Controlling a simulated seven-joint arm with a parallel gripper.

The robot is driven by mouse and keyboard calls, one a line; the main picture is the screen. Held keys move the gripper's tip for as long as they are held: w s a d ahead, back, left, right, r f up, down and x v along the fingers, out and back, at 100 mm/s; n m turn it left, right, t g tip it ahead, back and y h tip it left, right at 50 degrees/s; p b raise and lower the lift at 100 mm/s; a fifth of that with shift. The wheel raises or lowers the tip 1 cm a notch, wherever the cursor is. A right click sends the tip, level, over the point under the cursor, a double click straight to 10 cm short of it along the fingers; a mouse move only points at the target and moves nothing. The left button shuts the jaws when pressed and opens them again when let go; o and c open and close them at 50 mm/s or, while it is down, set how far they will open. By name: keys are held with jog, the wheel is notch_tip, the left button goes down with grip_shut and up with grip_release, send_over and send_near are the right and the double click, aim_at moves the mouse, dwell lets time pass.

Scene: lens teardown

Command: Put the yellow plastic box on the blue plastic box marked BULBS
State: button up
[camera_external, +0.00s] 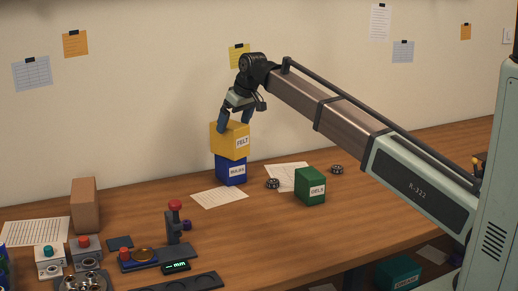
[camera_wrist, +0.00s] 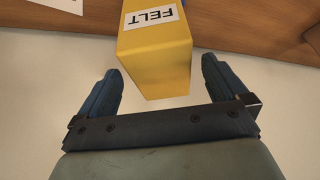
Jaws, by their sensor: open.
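The yellow box (camera_external: 230,140), labelled FELT, sits on top of the blue box (camera_external: 231,170) marked BULBS, near the back of the bench. The yellow box looks slightly turned relative to the blue one. In the wrist view the yellow box (camera_wrist: 155,58) lies ahead of and between my fingers, with gaps on both sides. My gripper (camera_external: 234,118) is open at the top of the yellow box; its two fingers also show in the wrist view (camera_wrist: 160,90). Only a sliver of blue shows behind the yellow box there.
A green box (camera_external: 310,186) marked GELS stands to the right, with dark round parts (camera_external: 272,183) and papers nearby. A brown block (camera_external: 86,205) and a red-topped measuring stand (camera_external: 176,225) are to the left. The wall is close behind the boxes.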

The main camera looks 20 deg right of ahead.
jog(key=shift+v, duration=3.15)
